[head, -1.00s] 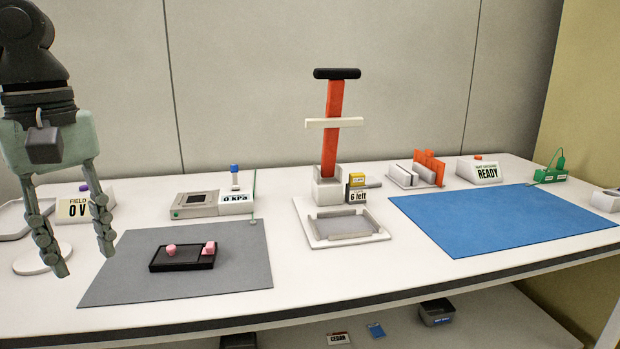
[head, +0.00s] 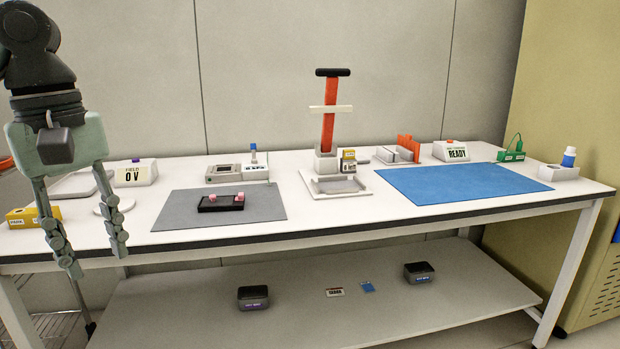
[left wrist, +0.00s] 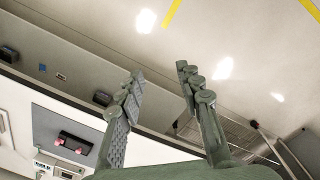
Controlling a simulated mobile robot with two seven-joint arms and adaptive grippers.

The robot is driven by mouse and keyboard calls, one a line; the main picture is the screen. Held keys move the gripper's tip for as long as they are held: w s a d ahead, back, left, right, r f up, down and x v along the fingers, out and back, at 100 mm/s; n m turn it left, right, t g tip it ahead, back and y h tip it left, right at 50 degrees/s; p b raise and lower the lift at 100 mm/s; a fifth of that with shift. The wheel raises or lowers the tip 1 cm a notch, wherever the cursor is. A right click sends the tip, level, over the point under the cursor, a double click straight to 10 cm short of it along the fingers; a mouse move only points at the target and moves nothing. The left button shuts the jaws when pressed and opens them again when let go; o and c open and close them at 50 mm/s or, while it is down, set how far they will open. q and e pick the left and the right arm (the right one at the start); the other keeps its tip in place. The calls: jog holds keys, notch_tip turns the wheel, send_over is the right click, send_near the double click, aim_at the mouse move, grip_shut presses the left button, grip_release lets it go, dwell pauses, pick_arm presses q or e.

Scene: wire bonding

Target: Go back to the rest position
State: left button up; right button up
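My left gripper (head: 94,260) hangs at the left of the head view, in front of the table's left end. Its two fingers are spread with nothing between them. In the left wrist view the fingers (left wrist: 160,95) are also apart and empty, with floor and the table edge beyond. My right gripper is not in view.
A grey mat (head: 180,216) holds a black tray (head: 221,206) with pink pieces. A red-handled press (head: 328,130) stands mid-bench, with a blue mat (head: 450,183) to its right. A yellow box (head: 20,217) is at the left end. Dark bins sit on the lower shelf (head: 310,315).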

pick_arm(q)
jog(key=w+d+f+n+g+h, duration=0.15)
jog(key=d+h, duration=0.85)
jog(key=d, duration=1.3)
jog(key=w+d+r+n+t+h, duration=0.3)
jog(key=w+d+r+n+h, duration=0.35)
jog(key=n+h, duration=0.45)
jog(key=w+a+f+n+t+y, duration=0.5)
jog(key=n+t, duration=0.3)
jog(key=n, duration=0.3)
jog(key=w+a+f+n+t+y, duration=0.35)
jog(key=w+n+t, duration=0.4)
jog(key=n, duration=0.45)
jog(key=s+a+f+n+g+y, duration=0.1)
jog(key=a+f+n+y, duration=0.35)
jog(key=f, duration=0.45)
jog(key=s+a+f+n+g+y, duration=0.1)
jog(key=a+f+n+y, duration=0.4)
jog(key=f, duration=0.5)
jog(key=s+a+f+n+g+y, duration=0.1)
jog(key=a+f+n+y, duration=0.2)
jog(key=a+f+n, duration=0.45)
jog(key=s+a+f+n+g+y, duration=0.1)
jog(key=s+a+f+n+g, duration=0.3)
jog(key=s+f, duration=2.2)
jog(key=s+n+g, duration=0.2)
jog(key=n+g, duration=0.1)
jog(key=g, duration=0.4)
jog(key=shift+s+y, duration=0.25)
jog(key=shift+y, duration=0.15)
